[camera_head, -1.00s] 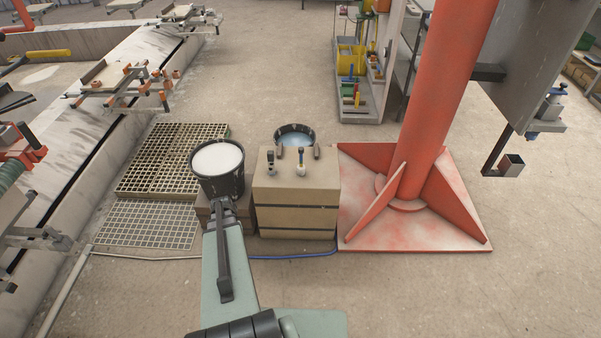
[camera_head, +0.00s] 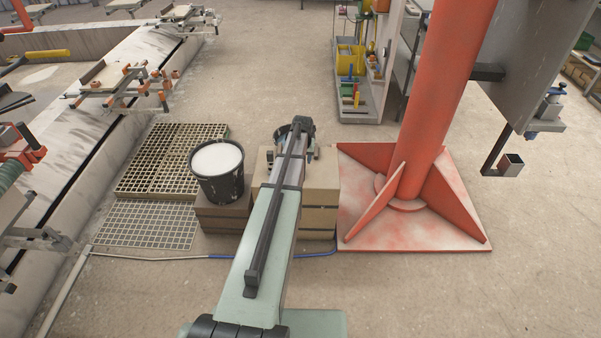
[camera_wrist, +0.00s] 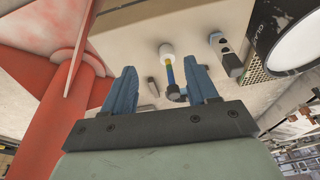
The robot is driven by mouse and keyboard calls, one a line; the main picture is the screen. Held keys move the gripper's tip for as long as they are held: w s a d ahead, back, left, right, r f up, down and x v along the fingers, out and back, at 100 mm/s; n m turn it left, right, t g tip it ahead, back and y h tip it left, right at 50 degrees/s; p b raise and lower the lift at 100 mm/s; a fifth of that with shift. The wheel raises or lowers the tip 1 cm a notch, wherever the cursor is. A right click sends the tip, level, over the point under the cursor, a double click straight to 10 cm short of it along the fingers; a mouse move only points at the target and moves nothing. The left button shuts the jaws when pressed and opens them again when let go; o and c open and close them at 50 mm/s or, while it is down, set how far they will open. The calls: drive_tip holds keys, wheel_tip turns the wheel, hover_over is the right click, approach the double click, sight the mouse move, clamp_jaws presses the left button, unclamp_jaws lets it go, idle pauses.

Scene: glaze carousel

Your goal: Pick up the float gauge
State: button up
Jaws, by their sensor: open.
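The white end shows beyond the fingertips. I cannot tell how far the fingers are above it. In the head view my arm covers the gauge and much of the tan box (camera_head: 320,185).
A black bucket of white liquid (camera_head: 218,175) stands on a brown block to the left. A red post (camera_head: 425,110) on a red base plate is close on the right.

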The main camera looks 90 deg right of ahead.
drive_tip(key=d+n+h, duration=0.2)
drive_tip(key=d, duration=0.6)
drive_tip(key=x, duration=1.3)
drive_tip(key=shift+w+a, duration=0.1)
drive_tip(key=shift+w, duration=0.15)
clamp_jaws()
